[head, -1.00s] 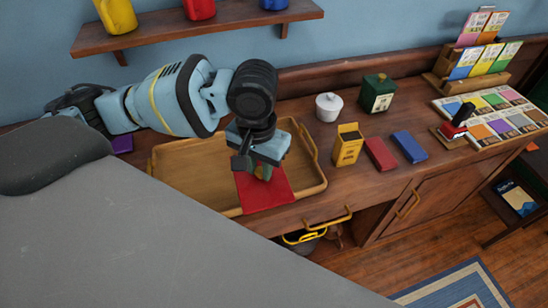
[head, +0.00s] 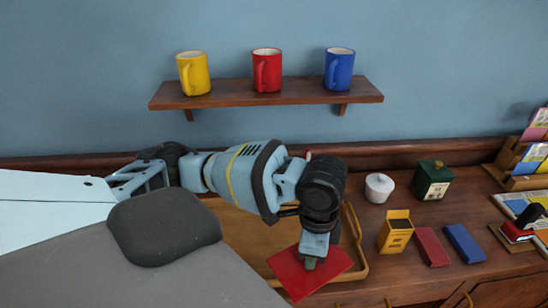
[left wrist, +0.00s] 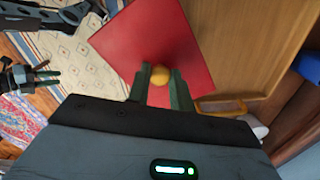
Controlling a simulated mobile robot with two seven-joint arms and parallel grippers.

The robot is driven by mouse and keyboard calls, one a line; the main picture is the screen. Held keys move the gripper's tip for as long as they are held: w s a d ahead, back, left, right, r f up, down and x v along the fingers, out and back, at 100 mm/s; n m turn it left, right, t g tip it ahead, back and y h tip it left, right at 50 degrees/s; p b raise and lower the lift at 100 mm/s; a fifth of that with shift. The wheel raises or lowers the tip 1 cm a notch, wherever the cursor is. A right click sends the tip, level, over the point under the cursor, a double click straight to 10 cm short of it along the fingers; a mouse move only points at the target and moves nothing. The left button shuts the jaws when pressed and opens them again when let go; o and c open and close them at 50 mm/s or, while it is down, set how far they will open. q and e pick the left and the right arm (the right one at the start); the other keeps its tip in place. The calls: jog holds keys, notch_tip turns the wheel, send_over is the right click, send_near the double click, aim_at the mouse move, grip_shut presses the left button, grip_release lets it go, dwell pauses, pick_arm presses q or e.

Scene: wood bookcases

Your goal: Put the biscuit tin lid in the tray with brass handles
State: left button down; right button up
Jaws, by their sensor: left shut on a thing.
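The biscuit tin lid is a red square plate (head: 338,262) with a round yellow knob, which shows in the left wrist view (left wrist: 160,77). My left gripper (head: 311,262) is shut on the knob and holds the lid at the front right of the tray. The lid looks tilted; I cannot tell whether it touches the tray. The tray (head: 245,232) is shallow, tan wood, with a handle at its right end (head: 352,222); my left arm hides much of it. A dark gripper, apparently my right one (left wrist: 42,77), is small at the left of the wrist view.
Right of the tray stand a yellow box (head: 395,236), a red block (head: 431,247), a blue block (head: 465,243), a white lidded pot (head: 379,188) and a green tin (head: 432,180). Above, a wall shelf (head: 265,92) holds yellow, red and blue mugs.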

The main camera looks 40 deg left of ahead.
aim_at(302, 267)
pick_arm(q)
jog(key=m, duration=0.2)
jog(key=f+m, duration=0.1)
jog(key=m, duration=0.2)
jog(key=shift+s+a+f+m, duration=0.1)
jog(key=shift+s+f+m, duration=0.05)
jog(key=shift+s+m, duration=0.25)
jog(key=m, duration=0.3)
jog(key=shift+s+f+m, duration=0.15)
jog(key=shift+f+m, duration=0.15)
jog(key=m, duration=0.3)
jog(key=f+m, duration=0.1)
jog(key=m, duration=0.1)
jog(key=shift+s+a, duration=0.15)
jog(key=shift+s, duration=0.15)
jog(key=m, duration=0.4)
jog(key=shift+s+f+m, duration=0.2)
jog(key=shift+f+m, duration=0.1)
jog(key=shift+f, duration=0.05)
pick_arm(e)
jog(key=shift+s+f, duration=0.15)
